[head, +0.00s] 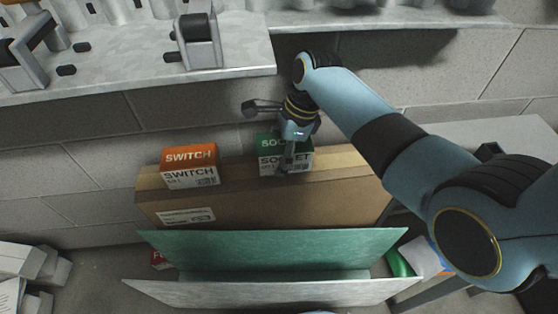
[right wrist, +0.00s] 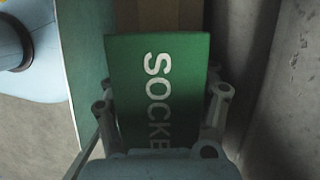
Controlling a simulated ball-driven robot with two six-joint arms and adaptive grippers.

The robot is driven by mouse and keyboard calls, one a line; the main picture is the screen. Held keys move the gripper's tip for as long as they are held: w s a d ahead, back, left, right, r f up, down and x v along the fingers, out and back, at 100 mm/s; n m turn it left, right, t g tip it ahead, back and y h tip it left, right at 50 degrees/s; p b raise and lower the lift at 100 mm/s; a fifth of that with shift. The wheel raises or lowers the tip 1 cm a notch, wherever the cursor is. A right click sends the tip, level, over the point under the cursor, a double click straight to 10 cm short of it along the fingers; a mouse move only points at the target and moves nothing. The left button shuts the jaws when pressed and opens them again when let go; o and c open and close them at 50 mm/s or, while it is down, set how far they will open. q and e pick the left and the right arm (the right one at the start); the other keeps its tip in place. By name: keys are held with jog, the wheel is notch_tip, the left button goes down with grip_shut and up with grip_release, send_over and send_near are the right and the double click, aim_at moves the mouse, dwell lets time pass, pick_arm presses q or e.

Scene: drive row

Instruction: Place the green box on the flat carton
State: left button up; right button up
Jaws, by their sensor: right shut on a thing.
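The green box (head: 267,155), with a white lower part and the word SOCKET, is at the top of the flat carton (head: 270,206), toward its right half. Whether it rests on the carton or hangs just above it I cannot tell. My right gripper (head: 288,160) is shut on the green box from above. In the right wrist view the green box (right wrist: 160,90) fills the space between the fingers, and its lower end is hidden by the gripper. The flat carton is brown with a white label. My left gripper is not in view.
An orange and white SWITCH box (head: 190,165) stands on the carton left of the green box. A green and grey folded panel (head: 270,250) is in front. A metal shelf (head: 120,60) overhangs at upper left. White boxes (head: 28,262) lie at lower left. A block wall is behind.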

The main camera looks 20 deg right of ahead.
jog(key=shift+f, duration=0.7)
jog(key=shift+r, duration=0.1)
jog(key=o, duration=1)
jog(key=shift+c, duration=0.2)
jog(key=o, duration=0.5)
jog(key=shift+c, duration=0.2)
jog(key=shift+o, duration=0.3)
jog(key=p+v, duration=0.1)
jog(key=v, duration=0.1)
jog(key=p+v, duration=0.1)
jog(key=v, duration=0.1)
jog(key=shift+d, duration=0.35)
pick_arm(q)
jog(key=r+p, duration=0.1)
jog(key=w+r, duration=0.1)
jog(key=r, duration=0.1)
jog(key=shift+p, duration=0.35)
pick_arm(e)
jog(key=s+d, duration=0.1)
jog(key=d, duration=0.2)
jog(key=s+d, duration=0.1)
jog(key=d, duration=0.3)
jog(key=d+f, duration=0.1)
jog(key=d, duration=0.2)
jog(key=shift+s+d, duration=0.35)
jog(key=shift+s, duration=0.05)
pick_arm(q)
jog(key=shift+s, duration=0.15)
